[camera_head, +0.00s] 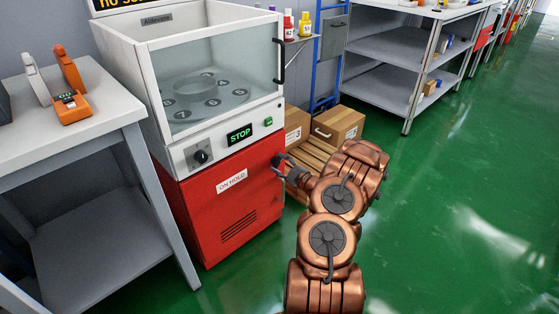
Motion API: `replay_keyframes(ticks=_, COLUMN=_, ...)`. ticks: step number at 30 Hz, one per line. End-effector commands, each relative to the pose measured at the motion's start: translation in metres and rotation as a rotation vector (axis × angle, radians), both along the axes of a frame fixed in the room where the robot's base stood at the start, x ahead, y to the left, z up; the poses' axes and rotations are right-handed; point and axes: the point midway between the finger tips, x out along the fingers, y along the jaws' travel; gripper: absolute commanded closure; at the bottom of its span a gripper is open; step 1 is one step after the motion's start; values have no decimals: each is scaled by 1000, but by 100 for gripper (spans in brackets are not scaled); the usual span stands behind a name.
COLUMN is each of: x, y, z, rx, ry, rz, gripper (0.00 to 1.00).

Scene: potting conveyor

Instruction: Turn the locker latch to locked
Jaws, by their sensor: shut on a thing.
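The red locker (215,215) is the lower part of the white machine. It carries an "ON HOLD" label (231,181) and a vent grille low on its front. My gripper (279,164) is at the upper right edge of the red front, where it is shut on the locker latch. The fingers are small and dark in this view. They cover the latch, so I cannot tell which way it is turned.
Above the locker, the panel has a dark knob (201,156) and a green "STOP" display (240,135). A grey table (90,125) stands left. Cardboard boxes (340,122) on a wooden pallet stand behind my arm. Green floor is clear on the right.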

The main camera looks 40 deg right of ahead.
Motion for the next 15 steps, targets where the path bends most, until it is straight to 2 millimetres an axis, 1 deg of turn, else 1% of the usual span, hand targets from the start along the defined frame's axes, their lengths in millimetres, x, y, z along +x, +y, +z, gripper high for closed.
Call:
replay_keyframes(ticks=1, x=0, y=1, z=4, rx=-42, ry=2, rz=2, gripper=85)
replay_keyframes(ticks=15, x=1, y=2, z=4, rx=-469, ry=9, rz=5, gripper=85)
